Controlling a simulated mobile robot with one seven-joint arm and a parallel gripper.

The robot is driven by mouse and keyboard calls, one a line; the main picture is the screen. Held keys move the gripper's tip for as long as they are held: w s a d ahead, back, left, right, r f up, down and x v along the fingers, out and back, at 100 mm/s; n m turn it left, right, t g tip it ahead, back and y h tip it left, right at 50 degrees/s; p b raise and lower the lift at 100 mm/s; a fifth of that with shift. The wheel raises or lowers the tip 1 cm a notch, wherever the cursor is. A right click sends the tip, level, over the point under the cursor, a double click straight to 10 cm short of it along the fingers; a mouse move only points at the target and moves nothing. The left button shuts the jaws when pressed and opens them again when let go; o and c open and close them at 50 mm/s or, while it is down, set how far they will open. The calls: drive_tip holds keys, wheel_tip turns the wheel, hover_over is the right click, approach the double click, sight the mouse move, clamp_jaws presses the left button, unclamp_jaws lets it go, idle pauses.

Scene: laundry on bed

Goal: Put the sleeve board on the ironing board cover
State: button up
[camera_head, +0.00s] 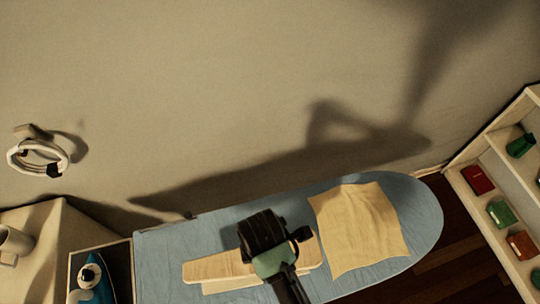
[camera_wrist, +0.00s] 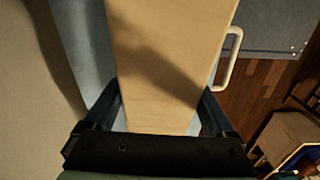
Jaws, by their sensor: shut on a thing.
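The sleeve board (camera_head: 212,268) is a long pale wooden board with a second pale layer showing under its near edge. It is over the blue ironing board cover (camera_head: 158,255), at the left and middle; I cannot tell whether it touches the cover. My gripper (camera_head: 265,240) is above its right part and hides some of it. In the wrist view the sleeve board (camera_wrist: 165,70) runs between the two dark fingers of my gripper (camera_wrist: 160,108), which are shut on it. Some blue cover (camera_wrist: 85,45) shows beside it there.
A yellowish cloth (camera_head: 358,228) lies on the cover to the right of my gripper. A blue iron (camera_head: 90,285) is at the lower left, beside the board's end. A shelf (camera_head: 495,165) with small coloured items stands at right. A wall (camera_head: 220,90) is behind.

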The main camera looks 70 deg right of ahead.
drive_tip(key=shift+n, duration=0.6)
drive_tip(key=w+r, duration=0.1)
drive_tip(key=w+d+r, duration=0.2)
drive_tip(key=shift+w+r+p, duration=0.2)
drive_tip(key=shift+w+p, duration=0.1)
drive_tip(key=shift+p, duration=0.1)
wheel_tip(320, 180, down, 10)
drive_tip(key=shift+r+p, duration=0.1)
drive_tip(key=shift+p, duration=0.5)
drive_tip(key=o, duration=1.5)
